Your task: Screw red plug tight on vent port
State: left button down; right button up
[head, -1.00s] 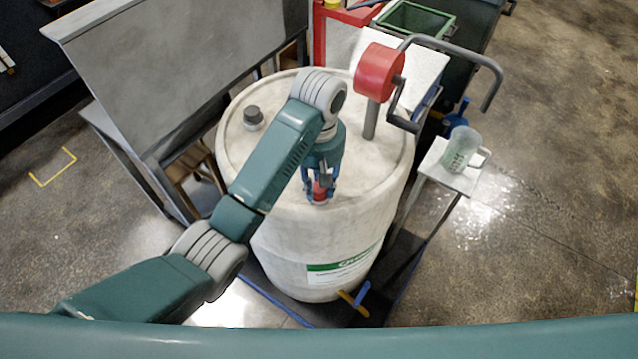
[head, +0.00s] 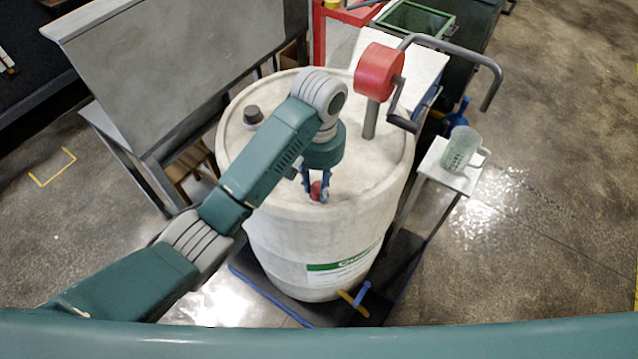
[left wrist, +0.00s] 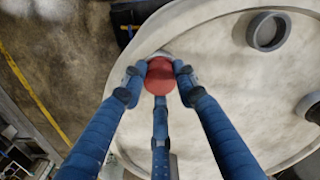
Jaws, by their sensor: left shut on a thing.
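The red plug (head: 316,190) is at the near edge of the white drum's top (head: 240,165). My left gripper (head: 316,194) points down over it and is shut on it. In the left wrist view the blue fingers of the gripper (left wrist: 158,82) close around the round red plug (left wrist: 160,74) from several sides. The vent port under the plug is hidden; only a pale rim shows beside it. I cannot tell how deep the plug sits. My right gripper is not in view.
A red hand pump (head: 380,72) with a crank stands on the drum's far right. A dark cap (head: 253,115) sits on the drum's left. A clear jug (head: 461,149) stands on a small white stand (head: 440,178) at the right. A grey panel (head: 180,60) rises behind left.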

pick_arm(q)
jog(key=m, duration=0.4)
jog(key=shift+m, duration=0.6)
jog(key=m, duration=0.5)
jog(key=c, duration=1.3)
grip_release()
jog(key=shift+o, duration=0.2)
jog(key=shift+c, duration=0.4)
